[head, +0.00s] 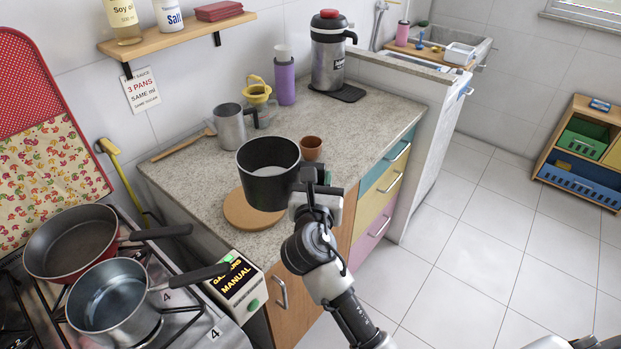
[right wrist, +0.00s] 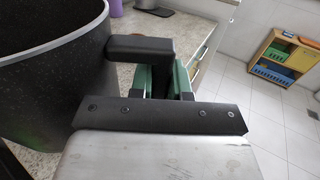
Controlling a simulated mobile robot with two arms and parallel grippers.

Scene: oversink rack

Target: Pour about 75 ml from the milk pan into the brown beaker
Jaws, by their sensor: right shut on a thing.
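The black milk pan (head: 258,190) is in the head view, raised over the worktop above a round wooden board. A pale surface shows inside it; I cannot tell the level. My right gripper (head: 312,184) is shut on its handle, on the pan's right side. In the right wrist view the pan (right wrist: 50,75) is at the left, with its dark handle (right wrist: 140,46) between the gripper's green pads (right wrist: 162,82). The brown beaker (head: 311,148) stands on the worktop just behind and right of the pan, apart from it. My left gripper is not in view.
A wooden board (head: 246,212) lies below the pan. A grey metal jug (head: 229,128), yellow-topped item (head: 258,94), purple bottle (head: 285,82) and steel flask (head: 328,60) stand behind. Two pans (head: 75,240) (head: 110,298) sit on the hob at left. The worktop's right part is clear.

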